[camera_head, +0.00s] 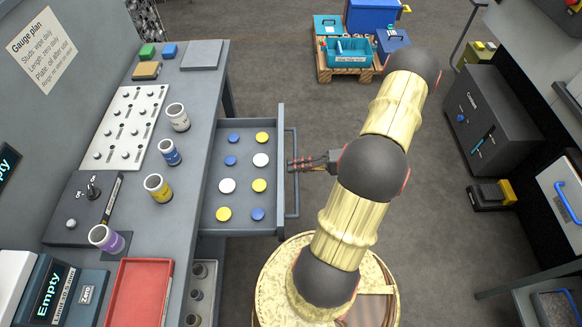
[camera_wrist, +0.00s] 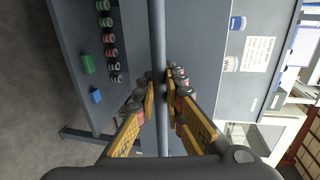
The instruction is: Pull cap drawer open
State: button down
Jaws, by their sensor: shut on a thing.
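The cap drawer (camera_head: 243,205) stands pulled out from the right side of the grey workbench, in the head view. Inside lie several round caps: yellow (camera_head: 262,137), white (camera_head: 227,185) and blue (camera_head: 258,214). Its grey bar handle (camera_head: 293,203) runs along the drawer's front. My gripper (camera_head: 294,165) reaches in from the right and is shut on the middle of this handle. In the wrist view the handle (camera_wrist: 158,35) passes between the fingers of my gripper (camera_wrist: 160,85). The exact finger contact is partly hidden.
The workbench (camera_head: 205,85) carries a white stud plate (camera_head: 128,125), several cups and a red tray (camera_head: 139,292). A pallet with blue bins (camera_head: 347,52) stands on the floor at the back. A dark cabinet (camera_head: 492,125) stands at the right.

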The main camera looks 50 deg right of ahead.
jog(key=c, duration=1.9)
grip_release()
jog(key=shift+d, duration=0.1)
jog(key=v, duration=1.2)
